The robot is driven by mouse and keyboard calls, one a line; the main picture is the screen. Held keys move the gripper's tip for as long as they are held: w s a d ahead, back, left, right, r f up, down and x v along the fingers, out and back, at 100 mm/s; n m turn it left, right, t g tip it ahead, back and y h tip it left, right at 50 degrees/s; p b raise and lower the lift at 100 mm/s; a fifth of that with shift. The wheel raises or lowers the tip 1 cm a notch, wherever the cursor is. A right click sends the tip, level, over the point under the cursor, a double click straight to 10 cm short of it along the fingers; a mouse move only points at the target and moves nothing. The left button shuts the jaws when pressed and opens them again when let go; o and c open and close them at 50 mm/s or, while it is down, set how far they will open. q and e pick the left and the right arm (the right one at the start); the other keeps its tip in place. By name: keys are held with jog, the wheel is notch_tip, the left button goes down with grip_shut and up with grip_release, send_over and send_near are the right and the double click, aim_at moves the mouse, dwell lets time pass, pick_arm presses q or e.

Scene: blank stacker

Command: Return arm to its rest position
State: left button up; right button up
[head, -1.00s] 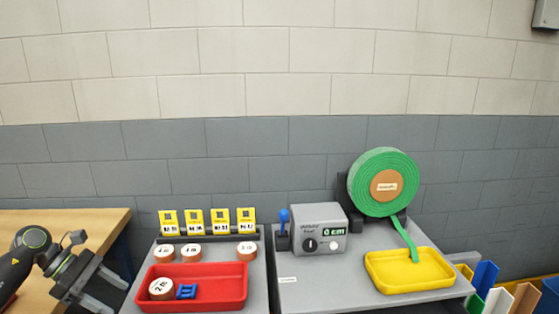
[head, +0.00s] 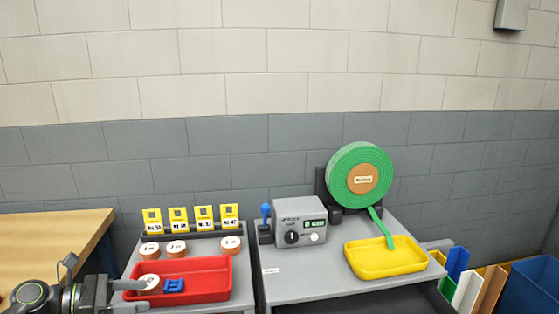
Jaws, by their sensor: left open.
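My left gripper (head: 134,294) is at the lower left, its fingers pointing right at the left edge of the red tray (head: 207,268). It is open, and its fingers look close to a round white-topped piece (head: 149,283) in the tray; I cannot tell whether they touch it. A blue piece (head: 173,286) lies beside that round piece in the tray. My right gripper is not in view.
Several round pieces (head: 176,248) and yellow cards (head: 178,219) stand behind the tray. A grey control box (head: 300,226), a green roll (head: 351,161) and a yellow tray (head: 385,258) are to the right. A wooden table (head: 50,237) is at left.

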pick_arm(q)
jog(key=s+f+m+t+y, duration=0.1)
jog(key=s+f+m+y, duration=0.45)
jog(key=m, duration=0.45)
jog(key=s+a+f+m+y, duration=0.1)
jog(key=s+f+m+y, duration=0.3)
jog(key=s+m+y, duration=0.45)
jog(key=s+f+m+t+y, duration=0.1)
jog(key=s+f+m+y, duration=0.3)
jog(key=m, duration=0.7)
jog(key=s+d+f+n+g+h, duration=0.2)
jog(key=s+d+g, duration=0.1)
jog(key=s, duration=0.3)
jog(key=s+d+f+n+g+h, duration=0.1)
jog(key=s+d+f+n+g, duration=0.15)
jog(key=s, duration=0.35)
notch_tip(320, 180, down, 23)
jog(key=s+g+h+p, duration=0.1)
jog(key=g+p, duration=0.1)
jog(key=s+f+p, duration=0.1)
jog(key=s+f, duration=1.3)
jog(key=s, duration=0.1)
jog(key=shift+d+g, duration=0.25)
jog(key=shift+g, duration=0.2)
